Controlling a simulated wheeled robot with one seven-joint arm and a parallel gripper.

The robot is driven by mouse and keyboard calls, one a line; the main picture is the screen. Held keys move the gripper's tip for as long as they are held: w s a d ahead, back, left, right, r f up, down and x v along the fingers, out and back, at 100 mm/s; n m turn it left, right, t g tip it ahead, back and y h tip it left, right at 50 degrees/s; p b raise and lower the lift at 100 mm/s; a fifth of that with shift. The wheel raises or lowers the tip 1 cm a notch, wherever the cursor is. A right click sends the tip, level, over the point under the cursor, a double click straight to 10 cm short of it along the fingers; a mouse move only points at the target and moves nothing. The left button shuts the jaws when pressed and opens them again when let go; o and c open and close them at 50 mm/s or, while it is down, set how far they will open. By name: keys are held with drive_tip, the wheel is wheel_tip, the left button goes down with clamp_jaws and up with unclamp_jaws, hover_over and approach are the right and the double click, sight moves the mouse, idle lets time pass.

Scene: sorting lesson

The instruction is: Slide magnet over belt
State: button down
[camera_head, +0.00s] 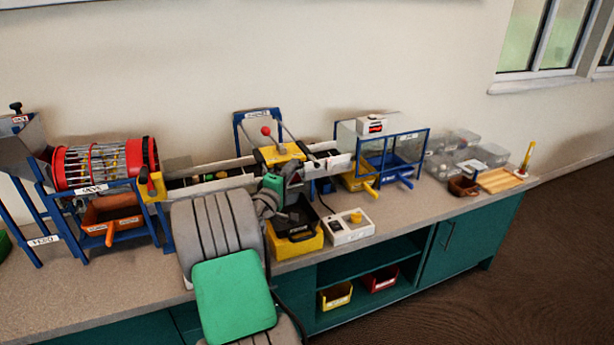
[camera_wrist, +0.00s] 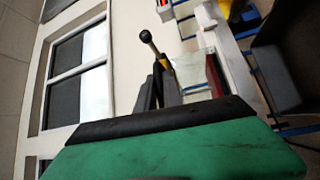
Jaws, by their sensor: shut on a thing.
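The magnet (camera_head: 280,154) is a yellow block with a red ball-topped lever, on rails of a blue frame (camera_head: 241,131) behind the belt. It sits over the belt (camera_head: 210,187), a dark strip between white side walls. My gripper (camera_head: 291,172) is at the front of the magnet, partly hidden by my wrist. In the wrist view my gripper (camera_wrist: 162,88) is shut on the magnet's yellow part, beside the ball-ended lever (camera_wrist: 148,38). The exact grip point is hard to see.
A red sieve drum (camera_head: 105,163) stands left. A black tray on a yellow bin (camera_head: 296,243) and a white control box (camera_head: 348,226) are at the front. A clear-walled blue-framed box (camera_head: 392,152) stands right.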

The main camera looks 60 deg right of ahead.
drive_tip(key=shift+w+d, duration=0.2)
drive_tip(key=c, duration=1.5)
unclamp_jaws()
drive_tip(key=shift+a, duration=0.1)
drive_tip(key=a+b, duration=0.1)
drive_tip(key=a, duration=0.6)
drive_tip(key=shift+s+a+f, duration=0.2)
drive_tip(key=shift+a+f, duration=0.15)
drive_tip(key=shift+f, duration=0.1)
